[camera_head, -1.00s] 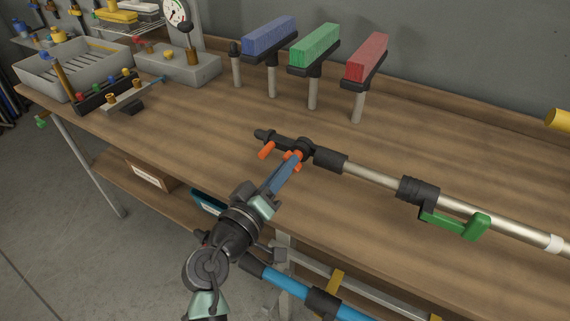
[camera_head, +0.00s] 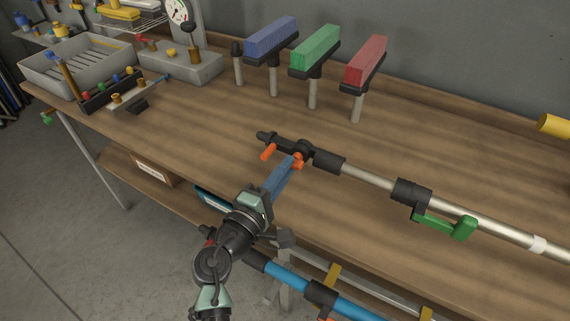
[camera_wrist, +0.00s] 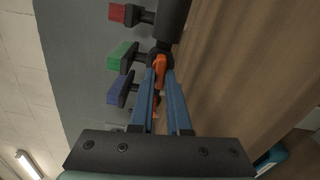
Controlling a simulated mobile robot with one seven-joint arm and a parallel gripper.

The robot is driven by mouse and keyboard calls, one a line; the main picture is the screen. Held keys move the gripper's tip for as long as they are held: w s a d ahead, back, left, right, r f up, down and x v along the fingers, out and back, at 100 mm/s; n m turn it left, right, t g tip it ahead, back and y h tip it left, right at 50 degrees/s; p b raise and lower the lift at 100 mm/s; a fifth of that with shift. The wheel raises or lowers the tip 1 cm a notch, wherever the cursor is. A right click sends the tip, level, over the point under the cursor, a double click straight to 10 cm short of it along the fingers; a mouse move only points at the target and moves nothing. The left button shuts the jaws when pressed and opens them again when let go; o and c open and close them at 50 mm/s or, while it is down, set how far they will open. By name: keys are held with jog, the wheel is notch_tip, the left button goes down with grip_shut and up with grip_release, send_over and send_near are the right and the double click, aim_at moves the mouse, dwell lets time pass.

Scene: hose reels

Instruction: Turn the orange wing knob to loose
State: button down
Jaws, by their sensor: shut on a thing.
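The orange wing knob (camera_head: 298,161) sits on the black joint near the left end of a metal pole (camera_head: 370,179) over the workbench. My gripper (camera_head: 292,164) reaches up to it from the front, its blue fingers at the knob. In the wrist view the orange knob (camera_wrist: 160,70) shows between the two finger ends, and the gripper (camera_wrist: 161,76) is shut on it. The fingers hide part of the knob in the head view. A separate orange piece (camera_head: 268,152) sticks out from the black end fitting, left of the knob.
A green lever (camera_head: 445,227) is on a black collar farther right along the pole. Blue (camera_head: 271,40), green (camera_head: 315,48) and red (camera_head: 366,62) blocks stand on posts behind. A blue pole (camera_head: 292,281) lies below the bench's front edge.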

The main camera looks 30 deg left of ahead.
jog(key=shift+n+p, duration=0.4)
jog(key=shift+n, duration=0.7)
jog(key=shift+f, duration=0.1)
jog(key=c, duration=0.9)
grip_release()
jog(key=s+b, duration=0.1)
jog(key=s, duration=1.2)
